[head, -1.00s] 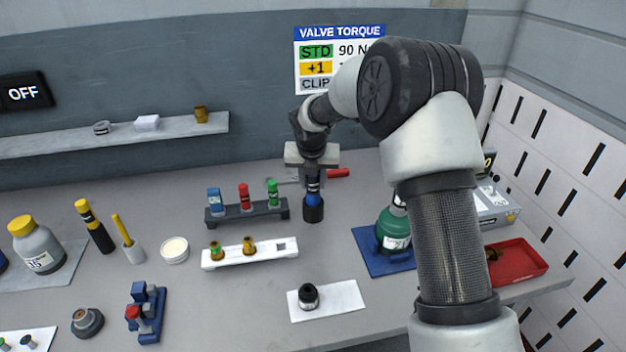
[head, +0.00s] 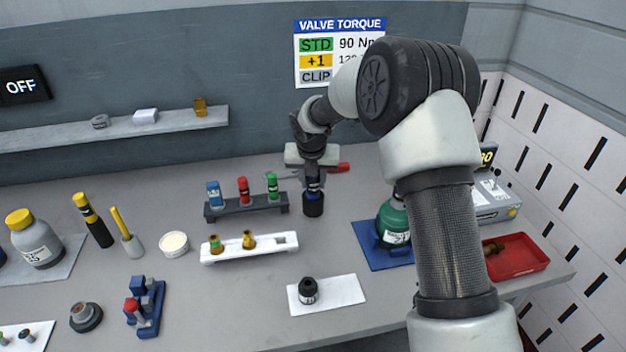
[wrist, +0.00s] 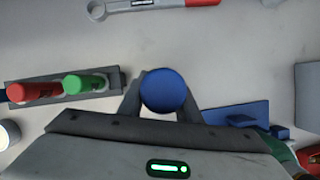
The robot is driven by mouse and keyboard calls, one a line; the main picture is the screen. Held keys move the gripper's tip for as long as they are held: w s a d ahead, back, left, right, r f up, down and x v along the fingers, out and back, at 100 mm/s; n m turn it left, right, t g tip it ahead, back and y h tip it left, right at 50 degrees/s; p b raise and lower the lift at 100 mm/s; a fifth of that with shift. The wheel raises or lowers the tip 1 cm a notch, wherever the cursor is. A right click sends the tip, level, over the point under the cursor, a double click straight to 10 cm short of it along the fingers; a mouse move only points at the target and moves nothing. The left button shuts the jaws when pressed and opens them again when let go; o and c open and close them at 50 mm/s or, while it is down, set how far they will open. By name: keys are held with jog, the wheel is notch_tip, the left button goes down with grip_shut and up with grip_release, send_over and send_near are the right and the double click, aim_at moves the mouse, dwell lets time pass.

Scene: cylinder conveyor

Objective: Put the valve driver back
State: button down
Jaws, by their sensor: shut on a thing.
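The valve driver seems to be the upright tool with a blue handle and a black lower part (head: 313,205); its round blue top also shows in the wrist view (wrist: 165,90). My gripper (head: 313,182) points down and is shut on its blue upper part, with a finger on each side in the wrist view. The tool is just right of the dark rack (head: 246,213), which holds a blue, a red and a green piece. I cannot tell whether its black lower end touches the table.
A white tray (head: 222,256) with brass fittings lies in front left. A white sheet (head: 345,290) with a black part (head: 308,291) is nearer. A red-handled tool (head: 343,167) lies behind. A green bottle (head: 393,222) on a blue base stands to the right, partly behind my arm.

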jog(key=shift+f, duration=0.15)
jog(key=c, duration=1.2)
grip_release()
jog(key=shift+s+f, duration=0.1)
jog(key=shift+f, duration=0.05)
notch_tip(320, 180, up, 6)
jog(key=p, duration=0.5)
